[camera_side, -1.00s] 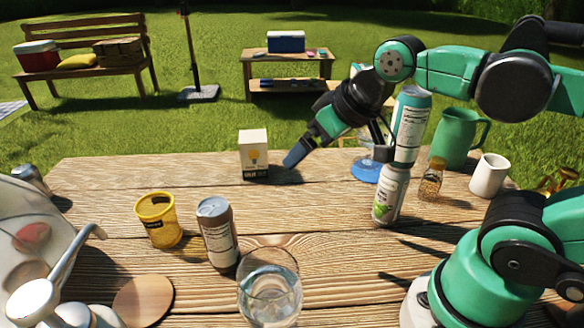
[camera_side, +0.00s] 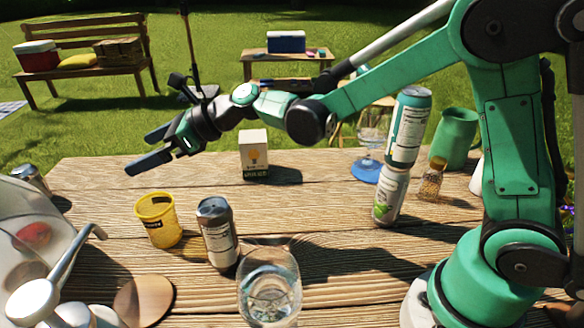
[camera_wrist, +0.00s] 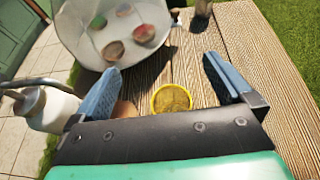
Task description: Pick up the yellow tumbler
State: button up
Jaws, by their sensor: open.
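The yellow tumbler (camera_side: 158,222) stands upright on the wooden table in the side view, left of a dark-topped can (camera_side: 216,232). In the wrist view its round yellow rim (camera_wrist: 171,99) shows from above, between my fingers and beyond them. My gripper (camera_side: 148,150) is open and empty. In the side view it is above and behind the tumbler, clear of it, with its blue fingers pointing left. In the wrist view the two blue fingers of my gripper (camera_wrist: 168,82) are spread wide with nothing held between them.
A clear glass (camera_side: 269,290) and a round wooden disc (camera_side: 143,300) are near the front. A light-bulb box (camera_side: 254,155) stands behind. Two stacked cans (camera_side: 408,125), a green pitcher (camera_side: 456,138) and a small jar (camera_side: 432,180) are on the right. A mesh food cover (camera_side: 30,235) is at left.

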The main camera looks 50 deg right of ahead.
send_near(141, 214)
jog(key=w+a, duration=0.1)
jog(key=w+a+r, duration=0.1)
jog(key=shift+w+a, duration=0.2)
jog(key=shift+a, duration=0.15)
notch_tip(141, 214, down, 2)
jog(key=shift+f, duration=0.1)
jog(key=shift+f+x, duration=0.2)
jog(key=shift+x, duration=0.9)
jog(key=shift+w+a+f, duration=0.15)
jog(key=shift+w+a, duration=0.1)
jog(key=c, duration=1)
jog(key=shift+c, duration=0.2)
